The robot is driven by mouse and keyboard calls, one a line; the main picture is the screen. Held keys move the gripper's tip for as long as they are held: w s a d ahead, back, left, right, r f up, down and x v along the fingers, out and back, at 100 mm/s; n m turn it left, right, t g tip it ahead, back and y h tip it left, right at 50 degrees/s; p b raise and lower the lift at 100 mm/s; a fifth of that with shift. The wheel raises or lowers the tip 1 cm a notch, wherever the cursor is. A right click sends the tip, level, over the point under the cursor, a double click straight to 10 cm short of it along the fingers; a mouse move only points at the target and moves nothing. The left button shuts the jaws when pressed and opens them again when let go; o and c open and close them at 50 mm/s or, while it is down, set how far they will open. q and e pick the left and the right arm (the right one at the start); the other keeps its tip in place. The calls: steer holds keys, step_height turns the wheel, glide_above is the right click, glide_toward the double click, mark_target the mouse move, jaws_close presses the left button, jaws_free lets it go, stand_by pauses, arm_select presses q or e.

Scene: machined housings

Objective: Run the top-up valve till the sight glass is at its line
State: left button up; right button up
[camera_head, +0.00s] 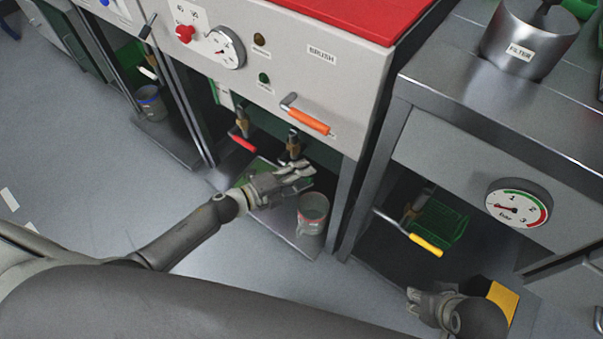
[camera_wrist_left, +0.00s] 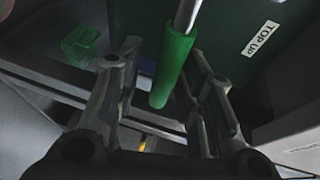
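The top-up valve's green handle (camera_wrist_left: 173,70) hangs from a metal rod in the left wrist view, close to a "TOP UP" label (camera_wrist_left: 262,37). My left gripper (camera_wrist_left: 165,95) is open, its fingers on either side of the handle with visible gaps. In the head view my left gripper (camera_head: 306,173) is under the machine front, just below a dark valve body (camera_head: 292,146); the green handle is not clear there. My right gripper (camera_head: 411,299) is low at the right, its finger gap unclear. I cannot make out the sight glass or its line in either view.
A red lever (camera_head: 243,143) is left of my left gripper, an orange lever (camera_head: 305,115) above it. A grey mug (camera_head: 312,214) stands below on the metal shelf. A yellow lever (camera_head: 422,243) and a pressure gauge (camera_head: 519,203) are at the right. Floor at left is mostly clear.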

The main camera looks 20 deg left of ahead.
arm_select(q)
steer(key=shift+r, duration=0.1)
steer(key=v, duration=1.2)
steer(key=shift+w, duration=0.1)
stand_by(1.6)
